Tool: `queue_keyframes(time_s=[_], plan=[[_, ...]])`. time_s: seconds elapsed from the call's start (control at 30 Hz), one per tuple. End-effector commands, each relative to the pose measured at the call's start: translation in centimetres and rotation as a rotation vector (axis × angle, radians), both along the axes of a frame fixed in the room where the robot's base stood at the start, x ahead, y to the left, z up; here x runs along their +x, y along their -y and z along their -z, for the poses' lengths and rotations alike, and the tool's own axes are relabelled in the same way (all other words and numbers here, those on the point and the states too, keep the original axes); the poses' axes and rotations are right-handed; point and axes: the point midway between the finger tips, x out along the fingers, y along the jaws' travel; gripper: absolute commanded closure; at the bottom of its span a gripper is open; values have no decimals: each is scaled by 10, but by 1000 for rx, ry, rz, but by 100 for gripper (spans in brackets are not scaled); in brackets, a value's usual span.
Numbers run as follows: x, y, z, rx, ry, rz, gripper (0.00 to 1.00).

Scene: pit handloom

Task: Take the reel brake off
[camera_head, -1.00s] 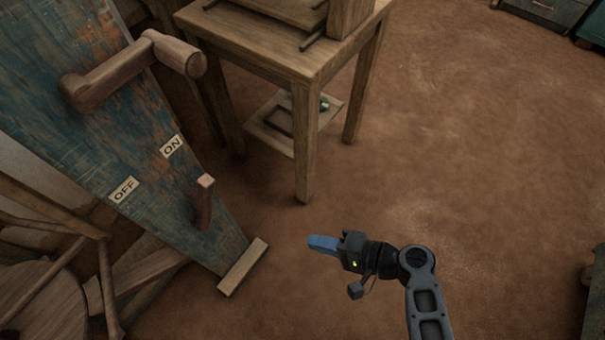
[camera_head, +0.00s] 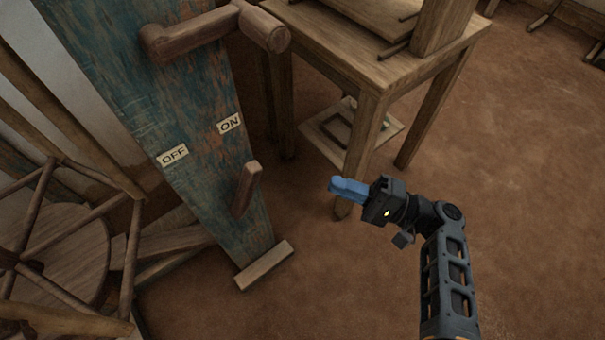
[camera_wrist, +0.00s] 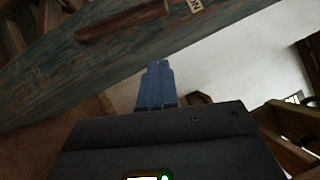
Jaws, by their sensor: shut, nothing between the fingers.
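The reel brake lever (camera_head: 243,190) is a short brown wooden handle low on a worn blue-green board (camera_head: 160,90). It leans up toward the ON label (camera_head: 230,123); the OFF label (camera_head: 173,155) is to the left. In the wrist view, a brown wooden bar (camera_wrist: 122,21) lies across the board near a partly cut-off label. My gripper (camera_head: 332,186), with blue fingers, is shut and empty. It is to the right of the lever, apart from it. Its fingers point left toward the board. They also show shut together in the wrist view (camera_wrist: 159,66).
A thick wooden crank handle (camera_head: 215,32) juts from the board above the labels. A wooden table (camera_head: 385,65) stands behind my gripper, one leg close to the fingertips. A wooden reel frame (camera_head: 60,240) is at left. Bare floor (camera_head: 530,180) is open at right.

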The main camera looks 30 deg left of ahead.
Motion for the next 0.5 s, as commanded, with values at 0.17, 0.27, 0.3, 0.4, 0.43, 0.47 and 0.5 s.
queue_keyframes(time_s=[0.17,0.27,0.3,0.4,0.43,0.47,0.5], plan=[[-6,-24,-5,-1,1,-4,100],[-10,-43,-8,0,1,-5,100],[-12,-51,-10,-1,0,-5,100],[-16,-70,-13,-2,0,-5,100],[-17,-76,-14,-1,0,-5,100],[-18,-81,-15,-1,0,-4,100],[-20,-88,-16,-1,0,-5,100]])
